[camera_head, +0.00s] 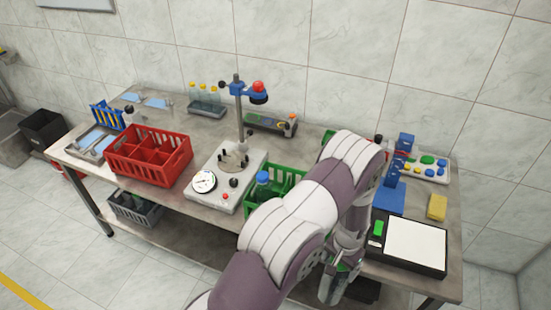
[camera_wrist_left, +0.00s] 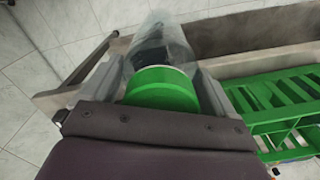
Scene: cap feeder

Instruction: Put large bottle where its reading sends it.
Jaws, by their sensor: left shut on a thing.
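My left gripper (camera_head: 340,275) is low in front of the table's front edge in the head view, partly hidden by my own arm. In the left wrist view its fingers (camera_wrist_left: 165,85) are shut on a clear bottle (camera_wrist_left: 165,45) with a green cap (camera_wrist_left: 162,90), the cap facing the camera. A test device (camera_head: 228,180) with a round white dial (camera_head: 204,181) stands mid-table; the dial's reading is too small to make out. A red divided crate (camera_head: 150,172) is left of it. A green crate (camera_head: 282,175) is right of it, partly hidden, holding a blue-capped bottle (camera_head: 262,180). My right gripper is not in view.
A black-framed white pad (camera_head: 415,245) lies at the right front. A blue stand (camera_head: 392,190), a yellow block (camera_head: 437,206) and a button panel (camera_head: 428,163) are behind it. A grey crate (camera_head: 135,210) is on the lower shelf. Small yellow-topped bottles (camera_head: 205,98) stand at the back.

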